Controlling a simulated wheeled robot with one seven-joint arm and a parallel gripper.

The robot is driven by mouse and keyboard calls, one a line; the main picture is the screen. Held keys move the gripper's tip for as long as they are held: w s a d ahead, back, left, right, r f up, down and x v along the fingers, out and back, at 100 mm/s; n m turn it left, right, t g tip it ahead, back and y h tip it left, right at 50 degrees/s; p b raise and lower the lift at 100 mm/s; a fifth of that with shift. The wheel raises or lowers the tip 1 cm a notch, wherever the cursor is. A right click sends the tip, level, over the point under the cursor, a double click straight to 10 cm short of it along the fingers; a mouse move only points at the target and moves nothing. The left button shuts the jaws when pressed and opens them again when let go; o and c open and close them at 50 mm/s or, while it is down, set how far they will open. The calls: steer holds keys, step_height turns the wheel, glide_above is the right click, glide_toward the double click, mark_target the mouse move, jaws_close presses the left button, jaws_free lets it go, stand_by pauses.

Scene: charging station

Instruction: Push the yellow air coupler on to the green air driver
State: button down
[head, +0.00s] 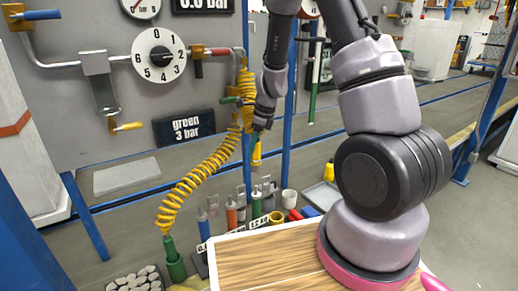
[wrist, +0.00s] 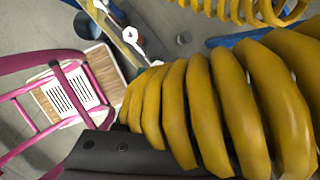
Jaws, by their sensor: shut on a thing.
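My gripper (head: 260,133) is closed in the middle of the head view, in front of the blue post. A yellow piece (head: 256,156), apparently the yellow air coupler, shows just below its fingertips; the grip itself is hidden. A yellow coiled hose (head: 194,181) runs from beside my gripper down to the lower left. Its lower end meets a green upright tool (head: 175,262), which looks like the green air driver; I cannot tell how they join. Another green tool (head: 256,204) stands in the rack. In the wrist view, large yellow coils (wrist: 205,105) pass close beside my dark gripper body.
Blue (head: 203,226) and orange (head: 231,215) tools stand in the rack. A wooden tabletop (head: 268,262) lies in front. A pink-framed stand (wrist: 30,95) shows in the wrist view.

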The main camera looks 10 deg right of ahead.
mark_target(253, 160)
steer(key=shift+f, duration=0.1)
steer(key=shift+f, duration=2.8)
steer(key=shift+f, duration=2.65)
steer(key=shift+c, duration=2.2)
jaws_free()
steer(key=v, duration=1)
steer(key=shift+d+r, duration=0.1)
steer(key=shift+r, duration=0.3)
